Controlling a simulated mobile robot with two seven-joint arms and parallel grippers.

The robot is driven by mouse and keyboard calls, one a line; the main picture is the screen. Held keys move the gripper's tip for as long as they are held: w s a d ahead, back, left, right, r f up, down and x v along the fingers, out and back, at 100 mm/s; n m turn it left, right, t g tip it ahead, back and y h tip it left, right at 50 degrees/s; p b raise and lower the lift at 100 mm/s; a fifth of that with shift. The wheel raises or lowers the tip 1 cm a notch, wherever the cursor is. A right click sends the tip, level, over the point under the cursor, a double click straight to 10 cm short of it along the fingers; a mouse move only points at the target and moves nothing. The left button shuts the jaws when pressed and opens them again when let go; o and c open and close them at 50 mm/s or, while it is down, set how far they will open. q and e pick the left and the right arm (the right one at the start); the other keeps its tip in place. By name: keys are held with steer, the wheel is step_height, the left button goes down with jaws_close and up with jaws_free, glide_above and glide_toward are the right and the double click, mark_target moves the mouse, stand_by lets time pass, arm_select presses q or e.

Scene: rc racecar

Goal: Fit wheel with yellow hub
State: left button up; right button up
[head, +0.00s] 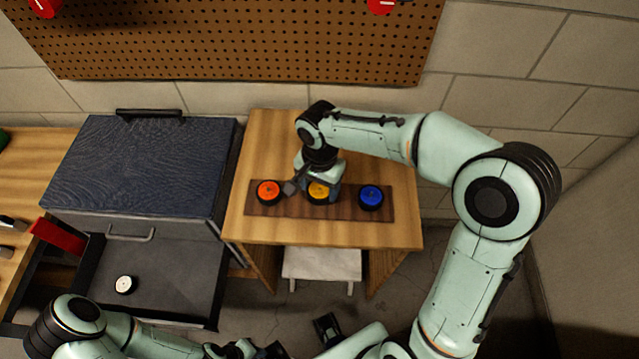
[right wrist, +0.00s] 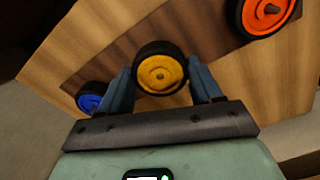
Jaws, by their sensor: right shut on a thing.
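The wheel with the yellow hub (head: 318,192) is in the middle of a dark wooden board on the table. It also shows in the right wrist view (right wrist: 160,72), black tyre around a yellow hub. My right gripper (right wrist: 162,84) is shut on it, with one finger on each side of the tyre. In the head view the right gripper partly covers this wheel. I cannot tell whether the wheel is still touching the board. My left arm (head: 75,318) comes in at the bottom left, and its fingers are not clear. I cannot make out a car body.
An orange-hub wheel (head: 268,191) and a blue-hub wheel (head: 370,196) flank the yellow one on the board (head: 345,208). A white-hub wheel (head: 125,285) lies on a dark grey surface at left. A dark-topped cabinet (head: 140,165) stands left of the table (head: 270,135). A pegboard (head: 240,45) hangs behind.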

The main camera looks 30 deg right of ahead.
steer(key=shift+f+b, duration=0.6)
steer(key=shift+f, duration=0.3)
steer(key=o, duration=1.1)
steer(key=shift+r, duration=0.1)
step_height(320, 180, up, 13)
steer(key=p, duration=0.2)
steer(key=shift+r, duration=0.15)
